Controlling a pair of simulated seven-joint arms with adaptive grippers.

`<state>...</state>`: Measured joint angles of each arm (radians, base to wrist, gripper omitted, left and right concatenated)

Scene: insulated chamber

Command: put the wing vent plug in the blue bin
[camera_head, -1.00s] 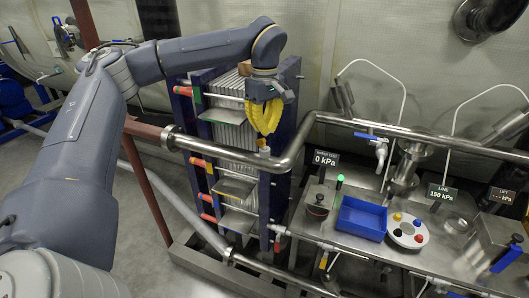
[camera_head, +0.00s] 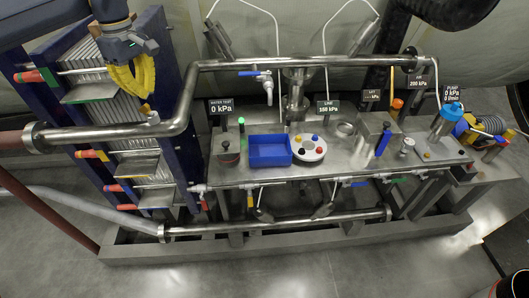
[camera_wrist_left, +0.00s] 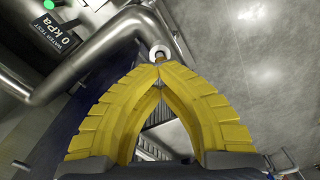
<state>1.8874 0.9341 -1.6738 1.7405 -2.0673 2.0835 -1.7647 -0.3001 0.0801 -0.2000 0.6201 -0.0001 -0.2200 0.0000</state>
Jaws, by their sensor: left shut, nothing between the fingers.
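My left gripper (camera_head: 137,100) has yellow ribbed fingers and hangs at the left of the head view, beside the plate stack. Its fingertips meet, with nothing between them, also in the left wrist view (camera_wrist_left: 160,66). A small pale cylindrical fitting (camera_head: 152,117) sits at the steel pipe just beyond the fingertips. It shows in the wrist view (camera_wrist_left: 160,52) with a pale rim and darker centre. I cannot tell whether it is the wing vent plug. The blue bin (camera_head: 270,163) stands on the steel bench to the right and looks empty. My right gripper is not in view.
A thick steel pipe (camera_head: 250,64) runs between the gripper and the bench. A white disc (camera_head: 322,154) with several coloured knobs is right of the bin. A small green-lit post (camera_head: 241,122) and a dark-topped pot (camera_head: 228,158) are left of it. The plate stack (camera_head: 129,146) borders the gripper.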

